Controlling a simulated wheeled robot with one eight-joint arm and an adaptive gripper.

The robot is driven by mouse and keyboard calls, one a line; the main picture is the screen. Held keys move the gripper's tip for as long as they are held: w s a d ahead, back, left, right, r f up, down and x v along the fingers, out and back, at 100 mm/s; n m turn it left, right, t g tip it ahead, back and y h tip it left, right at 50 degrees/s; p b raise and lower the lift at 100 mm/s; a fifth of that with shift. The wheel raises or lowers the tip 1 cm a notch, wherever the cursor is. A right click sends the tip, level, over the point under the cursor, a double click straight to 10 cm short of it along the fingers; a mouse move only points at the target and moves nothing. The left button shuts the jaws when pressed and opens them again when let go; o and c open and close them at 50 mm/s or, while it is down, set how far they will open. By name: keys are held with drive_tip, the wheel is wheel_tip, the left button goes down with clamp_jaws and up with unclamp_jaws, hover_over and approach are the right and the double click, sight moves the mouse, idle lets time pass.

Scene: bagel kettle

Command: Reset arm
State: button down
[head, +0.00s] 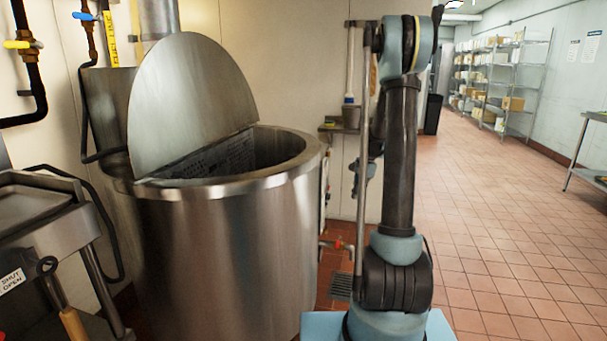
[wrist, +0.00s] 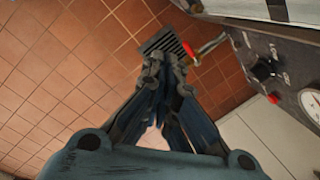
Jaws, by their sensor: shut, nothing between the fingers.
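My arm stands upright in the head view, to the right of the large steel kettle (head: 230,250). The kettle's half lid (head: 190,100) is raised. My gripper (wrist: 166,75) shows in the wrist view, pointing down over the tiled floor. Its fingertips are together and hold nothing. In the head view the gripper cannot be made out clearly behind my arm.
A floor drain grate (wrist: 168,42) and a red-handled valve (wrist: 190,52) lie beyond the fingertips. A control panel with a gauge (wrist: 312,103) is at the right. A steel counter (head: 40,215) stands left of the kettle. The tiled aisle (head: 500,240) is clear. Shelves (head: 500,85) line the far right.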

drive_tip(key=s+a+r+n, duration=0.1)
drive_tip(key=s+r+n, duration=0.15)
drive_tip(key=s, duration=0.55)
drive_tip(key=s+a+r+n+h, duration=0.15)
drive_tip(key=s+r, duration=0.25)
drive_tip(key=s, duration=0.4)
drive_tip(key=s+a+r+n+y, duration=0.1)
drive_tip(key=s+r+n, duration=0.25)
drive_tip(key=s, duration=0.45)
drive_tip(key=s+f+n, duration=0.2)
drive_tip(key=s+f, duration=0.1)
drive_tip(key=s, duration=0.6)
drive_tip(key=s+f+n+t+h, duration=0.1)
drive_tip(key=s+f+n, duration=0.2)
drive_tip(key=s, duration=0.6)
drive_tip(key=shift+s+a+f+n, duration=0.25)
drive_tip(key=shift+s+f+n, duration=0.1)
drive_tip(key=shift+f, duration=0.15)
drive_tip(key=shift+w+f, duration=0.2)
drive_tip(key=shift+w, duration=0.2)
